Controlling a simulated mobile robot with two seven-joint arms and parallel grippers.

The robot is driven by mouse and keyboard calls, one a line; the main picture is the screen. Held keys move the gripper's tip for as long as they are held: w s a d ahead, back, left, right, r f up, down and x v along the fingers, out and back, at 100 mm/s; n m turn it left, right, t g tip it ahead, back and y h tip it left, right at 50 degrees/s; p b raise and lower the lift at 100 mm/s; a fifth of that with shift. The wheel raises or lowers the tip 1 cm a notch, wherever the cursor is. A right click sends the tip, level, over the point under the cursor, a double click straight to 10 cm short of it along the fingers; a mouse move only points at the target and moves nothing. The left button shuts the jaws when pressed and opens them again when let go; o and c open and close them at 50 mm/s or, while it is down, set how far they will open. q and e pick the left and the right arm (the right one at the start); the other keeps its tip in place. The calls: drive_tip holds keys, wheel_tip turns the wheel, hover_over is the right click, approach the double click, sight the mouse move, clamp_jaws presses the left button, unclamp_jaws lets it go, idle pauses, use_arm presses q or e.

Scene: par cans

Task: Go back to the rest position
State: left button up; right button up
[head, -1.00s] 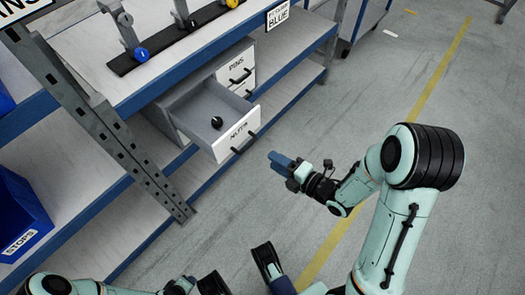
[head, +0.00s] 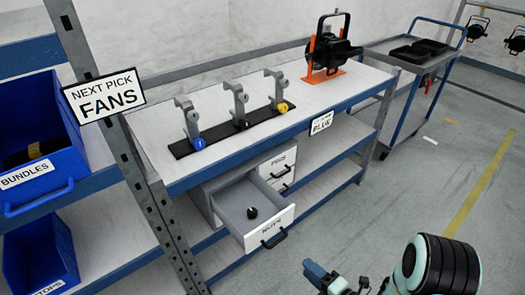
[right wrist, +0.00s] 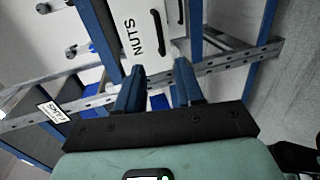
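My right gripper (head: 315,272) shows at the bottom right of the head view, in front of and below the open NUTS drawer (head: 268,230) and apart from it. In the right wrist view its two blue fingers (right wrist: 159,84) stand apart with nothing between them, so it is open and empty. The drawer front (right wrist: 139,35) lies beyond the fingertips there. The drawer is pulled out, with a small black knob (head: 252,213) inside. My left gripper is outside the frames.
A workbench (head: 150,135) carries a black rail with several hooks (head: 240,103) and a black lamp on an orange stand (head: 330,45). Blue bins (head: 40,255) stand on the left shelves beside a grey upright post (head: 125,165). A cart (head: 405,80) stands at the back right. The floor (head: 440,165) at right is clear.

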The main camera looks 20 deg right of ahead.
drive_tip(key=shift+f, duration=0.1)
wheel_tip(320, 180, down, 16)
drive_tip(key=s+a+m+g+h, duration=0.25)
drive_tip(key=m+g, duration=0.35)
drive_tip(key=m, duration=0.8)
drive_tip(key=s+a+f+m+g, duration=0.7)
drive_tip(key=s+a+f+m, duration=0.15)
drive_tip(key=s+m, duration=0.3)
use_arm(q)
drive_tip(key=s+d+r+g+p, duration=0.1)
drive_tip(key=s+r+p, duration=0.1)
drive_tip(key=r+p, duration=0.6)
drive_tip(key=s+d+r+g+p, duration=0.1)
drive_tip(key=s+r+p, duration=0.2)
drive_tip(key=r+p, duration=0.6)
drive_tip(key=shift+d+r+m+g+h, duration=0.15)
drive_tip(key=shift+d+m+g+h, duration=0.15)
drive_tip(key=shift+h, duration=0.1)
use_arm(e)
drive_tip(key=s+a+r+g, duration=0.1)
drive_tip(key=s+r, duration=0.1)
drive_tip(key=r, duration=0.6)
drive_tip(key=s+r+g, duration=0.1)
drive_tip(key=s+r, duration=0.1)
drive_tip(key=r, duration=0.6)
drive_tip(key=shift+s+a+r+g+y, duration=0.2)
drive_tip(key=shift+s+a+g+y, duration=0.05)
drive_tip(key=shift+a+g+y, duration=0.1)
